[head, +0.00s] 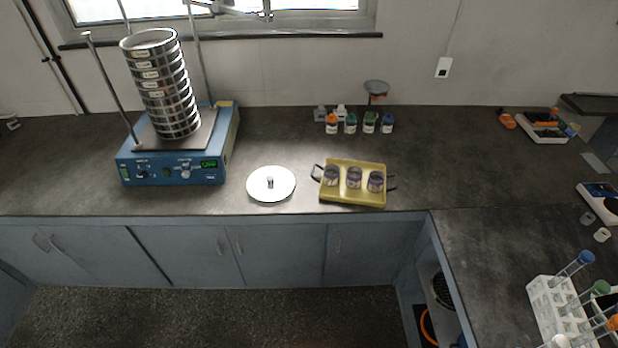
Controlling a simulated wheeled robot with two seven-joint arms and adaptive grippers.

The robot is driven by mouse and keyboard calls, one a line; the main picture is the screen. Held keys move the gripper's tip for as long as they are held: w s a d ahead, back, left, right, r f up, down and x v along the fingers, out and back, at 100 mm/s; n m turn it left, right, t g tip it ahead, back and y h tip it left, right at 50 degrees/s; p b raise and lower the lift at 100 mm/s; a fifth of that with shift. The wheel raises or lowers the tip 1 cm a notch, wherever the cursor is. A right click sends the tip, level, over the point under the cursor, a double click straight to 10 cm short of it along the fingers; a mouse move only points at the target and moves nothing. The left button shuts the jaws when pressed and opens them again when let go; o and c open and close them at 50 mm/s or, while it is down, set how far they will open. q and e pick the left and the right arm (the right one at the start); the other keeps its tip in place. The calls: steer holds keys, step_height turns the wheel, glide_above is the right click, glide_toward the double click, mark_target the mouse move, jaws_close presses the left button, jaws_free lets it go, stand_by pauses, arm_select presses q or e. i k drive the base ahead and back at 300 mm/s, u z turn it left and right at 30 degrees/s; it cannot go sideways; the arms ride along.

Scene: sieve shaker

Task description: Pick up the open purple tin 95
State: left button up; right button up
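Three small open tins stand upright in a yellow tray (352,199) on the counter: a left tin (331,178), a middle tin (354,180) and a right tin (376,183). Their bands look purple to dark blue. Their labels are too small to read, so I cannot tell which one is 95. Neither of my grippers is in view.
Left of the tray lie a round white lid (262,194) with a knob and a blue sieve shaker (176,171) bearing a tall sieve stack (163,95). Several small bottles (350,125) stand behind the tray. A tube rack (556,305) is at lower right. Counter right of the tray is clear.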

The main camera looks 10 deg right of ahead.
mark_target(354, 174)
steer(key=u, duration=0.35)
steer(key=i, duration=0.75)
steer(key=z, duration=1.25)
